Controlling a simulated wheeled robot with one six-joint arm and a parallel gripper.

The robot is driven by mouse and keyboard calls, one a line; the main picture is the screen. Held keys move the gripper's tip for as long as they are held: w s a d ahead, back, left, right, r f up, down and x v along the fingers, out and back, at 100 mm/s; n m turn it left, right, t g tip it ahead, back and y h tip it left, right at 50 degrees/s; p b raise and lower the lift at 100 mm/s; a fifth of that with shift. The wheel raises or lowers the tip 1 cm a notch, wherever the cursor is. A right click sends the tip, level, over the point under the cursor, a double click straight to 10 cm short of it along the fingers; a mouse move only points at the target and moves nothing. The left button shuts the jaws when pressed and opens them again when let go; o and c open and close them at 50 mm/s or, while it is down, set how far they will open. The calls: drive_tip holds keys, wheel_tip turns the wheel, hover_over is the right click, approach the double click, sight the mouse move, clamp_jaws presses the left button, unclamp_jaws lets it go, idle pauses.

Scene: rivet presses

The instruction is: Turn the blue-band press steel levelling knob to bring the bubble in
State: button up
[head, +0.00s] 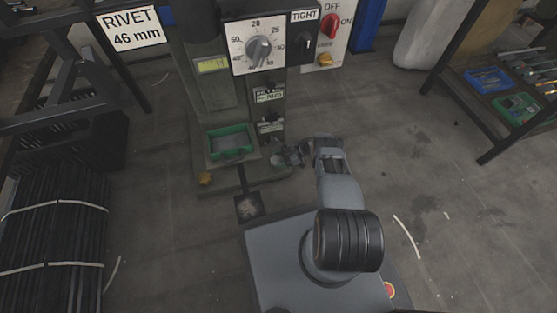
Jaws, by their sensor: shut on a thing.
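The press (205,100) stands ahead of me, with a small patch of blue band (168,15) at its upper left. A yellow-green level vial (212,65) is on its front; the bubble's place is too small to tell. My gripper (281,159) is low at the right side of the press base, shut on what appears to be the steel levelling knob, which the fingers largely hide. A brass-coloured knob (205,178) is at the base's left front corner, apart from my gripper.
A green tray (231,142) sits on the press just left of my gripper. A dial panel (258,48) and a red switch (330,27) are above. Bundled dark bars (55,235) lie at left; a shelf with bins (488,80) is at right. Floor at right is mostly clear.

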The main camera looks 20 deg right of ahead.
drive_tip(key=o, duration=0.9)
drive_tip(key=v, duration=1.3)
drive_tip(key=shift+d+r, duration=0.15)
drive_tip(key=shift+d, duration=0.25)
